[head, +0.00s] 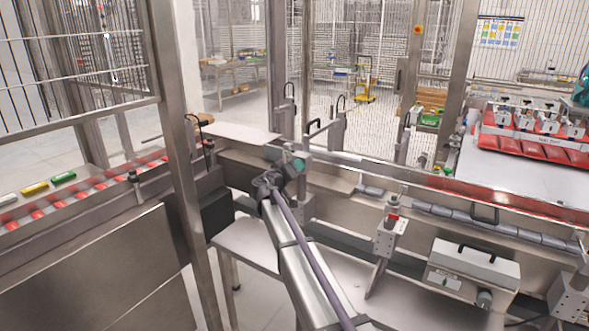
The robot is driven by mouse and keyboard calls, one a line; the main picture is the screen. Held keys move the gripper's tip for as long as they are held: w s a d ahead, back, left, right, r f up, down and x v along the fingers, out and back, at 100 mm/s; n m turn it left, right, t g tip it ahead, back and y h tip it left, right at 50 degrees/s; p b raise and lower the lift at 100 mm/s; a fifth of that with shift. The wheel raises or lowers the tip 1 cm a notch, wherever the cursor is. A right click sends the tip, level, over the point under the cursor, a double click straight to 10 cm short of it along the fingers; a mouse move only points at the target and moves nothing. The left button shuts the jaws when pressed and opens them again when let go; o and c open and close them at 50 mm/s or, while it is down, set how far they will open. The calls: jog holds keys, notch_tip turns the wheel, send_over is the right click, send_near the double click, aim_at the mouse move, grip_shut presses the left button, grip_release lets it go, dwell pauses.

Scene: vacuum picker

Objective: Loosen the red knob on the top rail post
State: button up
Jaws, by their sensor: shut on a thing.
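My arm reaches up from the bottom middle of the head view. My gripper (299,178) is at its far end, shut at the top of a metal rail post (304,207) by the conveyor. My dark wrist with its teal cap covers the fingers and most of the post's top. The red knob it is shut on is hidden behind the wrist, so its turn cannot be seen. A similar post (390,236) stands to the right, with a red part (393,215) near its top, apart from my gripper.
A steel frame upright (180,150) stands close on the left. The conveyor rail (460,208) runs right from the post. A grey box with a black handle (472,268) sits at lower right. Red trays (530,145) lie on the far-right table. A steel shelf (250,243) lies below my arm.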

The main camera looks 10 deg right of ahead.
jog(key=n, duration=2.2)
jog(key=shift+f, duration=0.3)
jog(key=o, duration=0.9)
jog(key=v, duration=1)
jog(key=shift+s+a, duration=0.25)
jog(key=shift+s, duration=0.1)
